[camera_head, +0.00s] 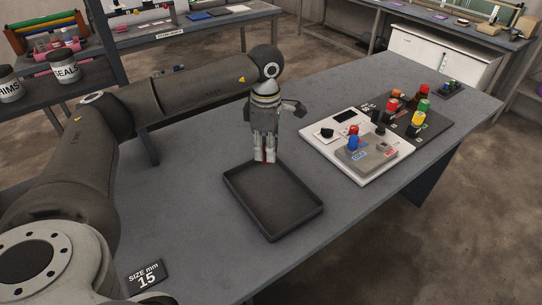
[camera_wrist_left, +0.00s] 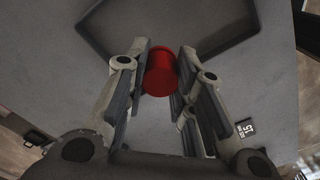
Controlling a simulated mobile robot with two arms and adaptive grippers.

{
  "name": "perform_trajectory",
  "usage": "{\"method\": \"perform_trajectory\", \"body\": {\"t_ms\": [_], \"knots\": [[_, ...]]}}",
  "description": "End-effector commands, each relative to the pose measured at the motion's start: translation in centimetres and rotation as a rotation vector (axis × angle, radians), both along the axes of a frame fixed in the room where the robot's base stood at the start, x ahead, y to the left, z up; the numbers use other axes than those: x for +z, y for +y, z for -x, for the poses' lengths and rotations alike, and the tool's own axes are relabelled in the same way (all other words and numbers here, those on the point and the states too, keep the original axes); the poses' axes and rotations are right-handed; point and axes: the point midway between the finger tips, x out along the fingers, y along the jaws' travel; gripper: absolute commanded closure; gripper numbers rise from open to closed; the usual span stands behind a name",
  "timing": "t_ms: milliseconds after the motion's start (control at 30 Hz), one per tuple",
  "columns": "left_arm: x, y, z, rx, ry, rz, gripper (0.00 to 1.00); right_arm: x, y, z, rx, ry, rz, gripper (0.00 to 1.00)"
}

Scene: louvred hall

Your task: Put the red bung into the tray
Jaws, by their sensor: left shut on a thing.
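My left gripper (camera_head: 265,157) points down at the far rim of the tray in the head view. It is shut on the red bung (camera_wrist_left: 160,73), which sits between the fingertips in the left wrist view. In the head view only a thin red strip of the bung shows between the fingers. The black tray (camera_head: 272,203) lies on the grey table and looks empty. Its dark rim also shows in the left wrist view (camera_wrist_left: 108,42), just beyond the bung. I cannot tell the bung's exact height above the table. My right gripper is not in view.
A white and dark panel (camera_head: 340,163) with several coloured knobs and stoppers stands right of the tray. A "SIZE mm 15" sign (camera_head: 147,276) lies at the near left. The table (camera_head: 200,225) is bare around the tray. Other benches stand behind.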

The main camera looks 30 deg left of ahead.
Motion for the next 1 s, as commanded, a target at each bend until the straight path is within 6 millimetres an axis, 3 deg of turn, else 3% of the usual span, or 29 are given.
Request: {"method": "perform_trajectory", "body": {"t_ms": [600,900,933,1000], "knots": [[-5.8,0.1,0.0,0.007,0.000,-0.001,0.96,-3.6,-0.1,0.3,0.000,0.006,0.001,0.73],[-5.9,0.1,0.0,0.006,0.000,0.000,0.96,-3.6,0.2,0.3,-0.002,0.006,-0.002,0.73],[-5.9,0.1,0.0,0.006,0.000,0.000,0.75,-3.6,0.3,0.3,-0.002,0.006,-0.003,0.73],[-5.9,0.1,0.0,0.006,0.000,0.000,0.66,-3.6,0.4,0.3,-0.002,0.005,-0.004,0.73]]}}
